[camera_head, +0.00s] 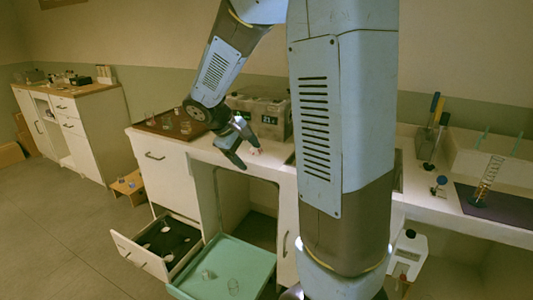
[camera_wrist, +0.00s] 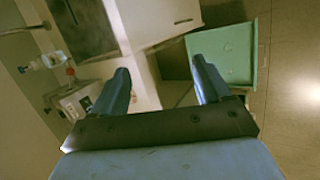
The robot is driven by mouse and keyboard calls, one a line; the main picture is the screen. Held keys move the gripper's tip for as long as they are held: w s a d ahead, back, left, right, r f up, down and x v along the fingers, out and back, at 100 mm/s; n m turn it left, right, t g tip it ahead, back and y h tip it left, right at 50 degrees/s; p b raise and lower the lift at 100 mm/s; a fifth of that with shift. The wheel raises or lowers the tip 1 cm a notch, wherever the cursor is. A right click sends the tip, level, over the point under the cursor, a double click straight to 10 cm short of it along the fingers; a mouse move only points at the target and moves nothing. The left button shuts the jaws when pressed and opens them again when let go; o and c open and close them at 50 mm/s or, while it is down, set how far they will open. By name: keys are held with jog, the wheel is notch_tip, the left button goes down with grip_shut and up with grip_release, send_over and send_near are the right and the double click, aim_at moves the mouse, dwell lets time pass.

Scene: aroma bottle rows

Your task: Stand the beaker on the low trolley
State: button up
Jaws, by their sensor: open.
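The low trolley (camera_head: 258,268) has a green top and stands on the floor in front of the counter. A clear glass vessel (camera_head: 233,287), which looks like the beaker, is on its top near the front. A smaller clear piece (camera_head: 208,274) is beside it to the left. The trolley also shows in the wrist view (camera_wrist: 222,45), with only faint outlines on it. My gripper (camera_head: 249,158) is open and empty above the counter's front edge, above and apart from the trolley. In the wrist view, nothing is between its fingers (camera_wrist: 160,67).
An open drawer (camera_head: 143,257) with several pale items juts out left of the trolley. A brown mat (camera_head: 160,126) with small glassware lies on the counter's left end. Grey boxed equipment (camera_head: 262,112) stands behind my gripper.

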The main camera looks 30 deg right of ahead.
jog(key=s+a+r+m+t+y, duration=0.2)
jog(key=s+r, duration=0.3)
jog(key=s, duration=0.6)
jog(key=s+a+r+m+t+y, duration=0.2)
jog(key=s+r, duration=0.4)
jog(key=s, duration=0.5)
jog(key=shift+a+m+t+y, duration=0.35)
jog(key=shift+m+y, duration=0.35)
jog(key=shift+y, duration=0.6)
